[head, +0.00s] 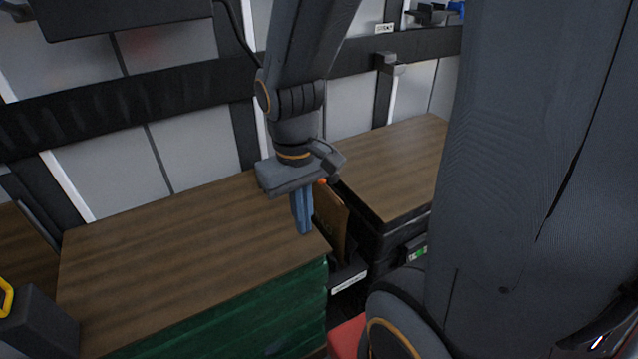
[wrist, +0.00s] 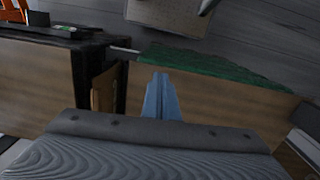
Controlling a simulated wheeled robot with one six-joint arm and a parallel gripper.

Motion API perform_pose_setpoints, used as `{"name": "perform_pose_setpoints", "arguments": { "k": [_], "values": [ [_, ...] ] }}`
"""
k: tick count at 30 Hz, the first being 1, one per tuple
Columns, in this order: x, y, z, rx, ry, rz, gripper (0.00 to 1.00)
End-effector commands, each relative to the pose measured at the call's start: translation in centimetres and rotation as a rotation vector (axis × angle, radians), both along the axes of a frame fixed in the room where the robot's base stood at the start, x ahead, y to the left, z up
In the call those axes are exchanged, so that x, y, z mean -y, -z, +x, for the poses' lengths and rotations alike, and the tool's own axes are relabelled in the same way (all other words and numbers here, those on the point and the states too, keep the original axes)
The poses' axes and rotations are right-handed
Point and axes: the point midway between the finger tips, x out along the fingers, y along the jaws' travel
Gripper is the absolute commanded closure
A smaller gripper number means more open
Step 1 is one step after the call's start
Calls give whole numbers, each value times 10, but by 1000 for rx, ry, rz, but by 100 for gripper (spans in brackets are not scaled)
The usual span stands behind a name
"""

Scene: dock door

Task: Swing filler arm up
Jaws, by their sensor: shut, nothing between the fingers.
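An upright brown panel (head: 332,222) with an orange spot near its top stands in the gap between two wood-topped units; it may be the filler arm, but I cannot tell for sure. It also shows in the wrist view (wrist: 104,90), left of the fingers. My gripper (head: 303,230) points down with its blue fingers together and empty. It is over the right end of the left wood top (head: 170,260), just left of the panel. In the wrist view the fingertips (wrist: 160,76) lie over the wood near its green edge. I see no contact with the panel.
The left unit has a green side (head: 240,315). The right wood top (head: 385,165) sits on a black base (head: 385,245). A dark rail (head: 120,95) crosses the panelled wall behind. A yellow handle (head: 5,297) is at far left. Both wood tops are mostly bare.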

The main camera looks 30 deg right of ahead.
Motion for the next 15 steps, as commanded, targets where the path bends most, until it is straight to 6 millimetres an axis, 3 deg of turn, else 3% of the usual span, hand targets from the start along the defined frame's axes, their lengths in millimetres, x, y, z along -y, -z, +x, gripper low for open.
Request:
{"name": "perform_pose_setpoints", "arguments": {
  "k": [5, 15],
  "values": [
    [10, 9, 20, -129, -364, -120, 100],
    [33, 30, 106, -456, -1192, -439, 100]
  ]
}}
